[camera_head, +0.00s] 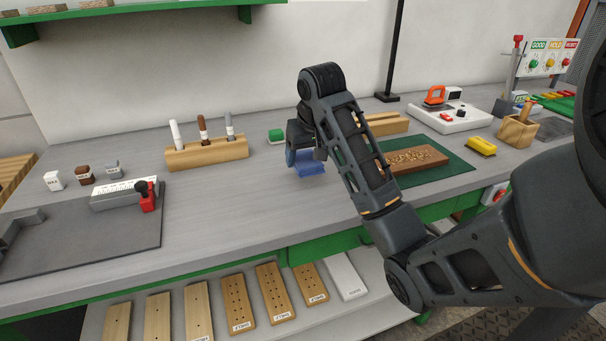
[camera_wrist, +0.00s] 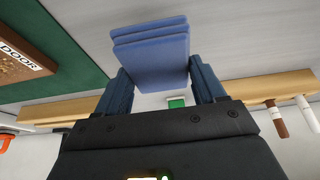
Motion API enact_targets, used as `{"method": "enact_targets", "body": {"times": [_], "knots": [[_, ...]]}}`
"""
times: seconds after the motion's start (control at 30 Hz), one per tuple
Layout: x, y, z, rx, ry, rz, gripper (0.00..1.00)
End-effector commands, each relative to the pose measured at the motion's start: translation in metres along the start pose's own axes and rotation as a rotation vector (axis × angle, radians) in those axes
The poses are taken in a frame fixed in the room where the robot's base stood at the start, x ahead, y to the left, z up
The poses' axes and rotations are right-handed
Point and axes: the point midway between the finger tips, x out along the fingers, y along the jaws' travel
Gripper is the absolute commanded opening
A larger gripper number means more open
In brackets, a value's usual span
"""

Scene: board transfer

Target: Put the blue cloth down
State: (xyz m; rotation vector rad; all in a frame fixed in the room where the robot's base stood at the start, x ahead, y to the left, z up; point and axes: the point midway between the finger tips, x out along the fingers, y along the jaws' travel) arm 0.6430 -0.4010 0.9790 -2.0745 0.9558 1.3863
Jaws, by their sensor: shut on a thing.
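The blue cloth (camera_head: 309,168) is a folded stack of blue layers. My gripper (camera_head: 298,152) is shut on it, with the cloth between the two fingers. In the wrist view the cloth (camera_wrist: 152,55) sits between the dark blue fingertips of my gripper (camera_wrist: 158,85). In the head view it is low over the grey workbench (camera_head: 250,205), left of the green mat. I cannot tell whether its underside touches the bench. My arm hides part of the area to its right.
A green mat (camera_head: 450,176) with a brown board (camera_head: 415,159) lies to the right. A yellow item (camera_head: 481,146) is far right. Bare bench lies left and in front.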

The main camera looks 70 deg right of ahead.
Motion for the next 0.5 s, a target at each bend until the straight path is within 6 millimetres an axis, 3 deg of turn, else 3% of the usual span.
{"method": "enact_targets", "body": {"times": [0.5], "knots": [[0.04,-0.005,0.017,0.001,0.0,0.001,0.45]]}}
